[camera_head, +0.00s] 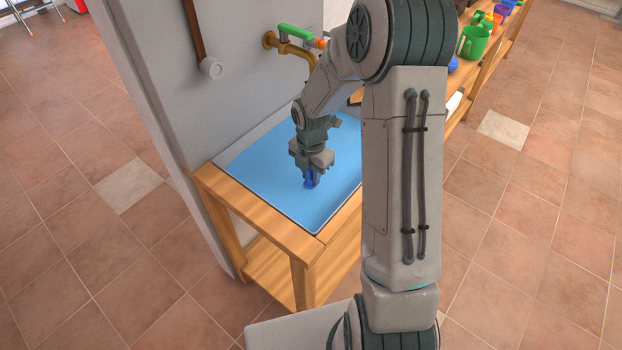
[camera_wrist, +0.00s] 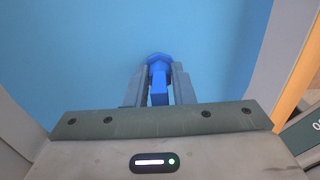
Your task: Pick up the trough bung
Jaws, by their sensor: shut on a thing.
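The trough bung is a small dark blue piece (camera_head: 309,183) over the light blue surface in the head view. In the wrist view the bung (camera_wrist: 159,72) shows a wider faceted head and a narrow stem. My gripper (camera_head: 312,175) points down and is shut on the bung. In the wrist view its two fingers (camera_wrist: 159,88) press on either side of the stem. I cannot tell whether the bung touches the blue surface or is held just above it.
The blue surface (camera_head: 262,170) lies on a wooden stand (camera_head: 262,228) against a grey wall panel (camera_head: 180,90). A wooden shelf at the back right holds a green jug (camera_head: 473,42) and other coloured items.

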